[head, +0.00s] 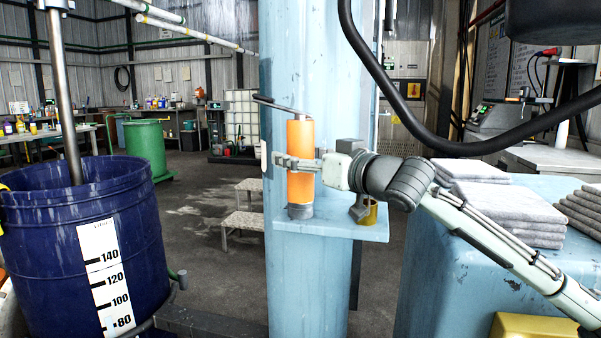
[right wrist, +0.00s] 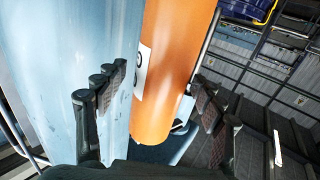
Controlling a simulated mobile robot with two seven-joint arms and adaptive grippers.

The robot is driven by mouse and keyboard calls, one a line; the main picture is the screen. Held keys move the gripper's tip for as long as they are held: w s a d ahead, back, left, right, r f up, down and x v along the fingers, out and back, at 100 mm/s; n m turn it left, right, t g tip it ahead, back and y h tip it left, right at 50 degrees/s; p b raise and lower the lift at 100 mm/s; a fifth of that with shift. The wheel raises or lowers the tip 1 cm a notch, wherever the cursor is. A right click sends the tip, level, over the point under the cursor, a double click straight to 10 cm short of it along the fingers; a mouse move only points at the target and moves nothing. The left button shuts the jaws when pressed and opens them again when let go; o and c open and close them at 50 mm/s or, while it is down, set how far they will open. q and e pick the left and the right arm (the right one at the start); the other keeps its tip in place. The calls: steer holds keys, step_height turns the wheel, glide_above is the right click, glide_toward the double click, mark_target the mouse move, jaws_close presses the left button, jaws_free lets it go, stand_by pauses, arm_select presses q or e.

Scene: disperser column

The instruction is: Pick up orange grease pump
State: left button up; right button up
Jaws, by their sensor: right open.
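The orange grease pump (head: 300,134) stands upright on a small light-blue shelf (head: 345,229) fixed to the blue column (head: 308,72). It has a grey base and a dark lever at its top. My right gripper (head: 285,163) reaches in from the right at the pump's mid-height, with one finger across its near side. In the right wrist view the orange body (right wrist: 172,60) shows between the two spread fingers of my right gripper (right wrist: 160,88). The gripper is open; whether a finger touches the pump I cannot tell. My left gripper is not in view.
A small brass-coloured part (head: 370,213) stands on the shelf right of the pump. A blue barrel (head: 88,245) with a measuring scale stands at left. Folded grey cloths (head: 505,210) lie on a blue surface at right. A black hose (head: 400,105) hangs above my right arm.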

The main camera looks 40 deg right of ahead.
steer(key=shift+c, duration=0.5)
steer(key=c, duration=1)
steer(key=shift+r, duration=0.15)
steer(key=shift+c, duration=1.3)
